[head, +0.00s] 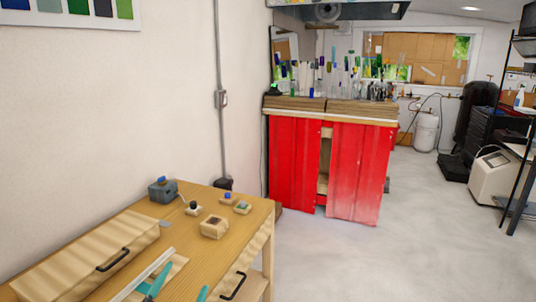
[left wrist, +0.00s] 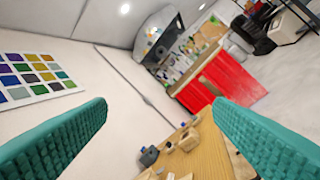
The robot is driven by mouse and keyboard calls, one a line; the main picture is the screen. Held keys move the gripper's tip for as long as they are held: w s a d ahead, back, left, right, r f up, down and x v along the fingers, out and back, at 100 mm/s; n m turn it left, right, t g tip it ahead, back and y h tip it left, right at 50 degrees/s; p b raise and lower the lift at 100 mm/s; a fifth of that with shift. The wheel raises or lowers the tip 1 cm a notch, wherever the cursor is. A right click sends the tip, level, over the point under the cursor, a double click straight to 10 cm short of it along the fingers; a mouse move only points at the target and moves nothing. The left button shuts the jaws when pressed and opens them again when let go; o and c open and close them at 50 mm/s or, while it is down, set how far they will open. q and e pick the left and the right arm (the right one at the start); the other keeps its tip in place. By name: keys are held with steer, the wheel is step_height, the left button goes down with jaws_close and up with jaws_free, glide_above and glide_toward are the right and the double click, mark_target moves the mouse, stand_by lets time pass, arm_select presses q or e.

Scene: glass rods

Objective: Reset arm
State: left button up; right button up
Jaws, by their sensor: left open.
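My left gripper (head: 178,286) shows its teal fingers at the bottom edge of the head view, in front of part of the wooden table. In the left wrist view, its two textured fingers (left wrist: 161,110) are wide apart with nothing between them. The gripper is open and empty. My right gripper is in neither view.
The wooden table (head: 188,240) bears a handled wooden box (head: 85,250), a small grey-blue device (head: 162,190), a wooden block (head: 214,227) and small pieces. A red cabinet (head: 295,165) with glass rods stands behind. The grey floor (head: 400,250) at right is clear.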

arm_select(q)
steer(key=s+a+f+n+g+y, duration=0.5)
steer(key=f+n+y, duration=0.15)
steer(key=f, duration=0.35)
steer(key=s+d+f+n+g+h, duration=0.1)
steer(key=s+f+n+g, duration=0.1)
steer(key=s+f+g, duration=0.6)
steer(key=s+f+n+g+h, duration=0.1)
steer(key=s+f+g, duration=0.3)
steer(key=s, duration=0.8)
step_height(320, 180, down, 25)
steer(key=g, duration=0.1)
steer(key=s+a+f+g, duration=0.1)
steer(key=s+a+f, duration=0.2)
steer(key=s+f, duration=1.4)
steer(key=shift+s+f, duration=0.3)
steer(key=shift+s, duration=0.1)
